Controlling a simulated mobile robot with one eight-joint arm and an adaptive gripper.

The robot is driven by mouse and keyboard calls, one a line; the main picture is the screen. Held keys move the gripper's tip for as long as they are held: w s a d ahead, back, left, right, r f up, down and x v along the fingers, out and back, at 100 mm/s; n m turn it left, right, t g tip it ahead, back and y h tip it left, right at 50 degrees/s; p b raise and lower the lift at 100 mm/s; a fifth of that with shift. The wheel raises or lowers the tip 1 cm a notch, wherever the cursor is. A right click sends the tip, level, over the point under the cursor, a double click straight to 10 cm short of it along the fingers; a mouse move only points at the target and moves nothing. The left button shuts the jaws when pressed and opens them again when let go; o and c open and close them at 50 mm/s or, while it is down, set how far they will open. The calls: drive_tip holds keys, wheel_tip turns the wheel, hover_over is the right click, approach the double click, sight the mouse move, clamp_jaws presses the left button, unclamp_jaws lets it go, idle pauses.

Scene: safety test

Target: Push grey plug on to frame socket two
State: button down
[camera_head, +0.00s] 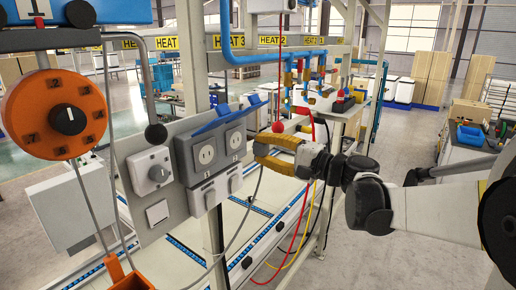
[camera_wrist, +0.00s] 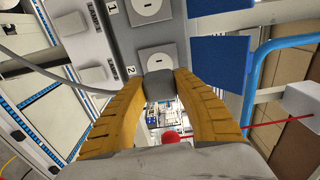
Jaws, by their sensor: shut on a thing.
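My gripper (camera_head: 258,149) has yellow fingers, shut on the dark grey plug (camera_wrist: 161,88). Socket two (camera_head: 236,140) is a light square face on the grey socket box, just left of my fingertips. In the wrist view, socket two (camera_wrist: 157,58) lies just beyond the plug, whose top edge overlaps its lower edge. I cannot tell whether they touch. Socket one (camera_head: 205,155) is left of socket two. Both blue lids (camera_head: 243,108) are raised.
A grey cable (camera_wrist: 50,72) runs from the left toward the plug. An orange rotary switch (camera_head: 56,114) and a white knob box (camera_head: 152,172) are left of the sockets. A red ball (camera_head: 278,127) is just above my fingers. Blue pipes (camera_head: 250,58) run behind.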

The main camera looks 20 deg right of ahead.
sight(236, 140)
drive_tip(key=shift+w, duration=0.4)
drive_tip(key=x, duration=0.4)
drive_tip(key=shift+w+a, duration=0.15)
drive_tip(key=shift+a, duration=0.35)
drive_tip(key=shift+w, duration=0.1)
drive_tip(key=shift+d, duration=0.1)
drive_tip(key=shift+b, duration=0.4)
idle(1.2)
drive_tip(key=shift+w+a, duration=0.4)
drive_tip(key=shift+w, duration=0.05)
idle(0.4)
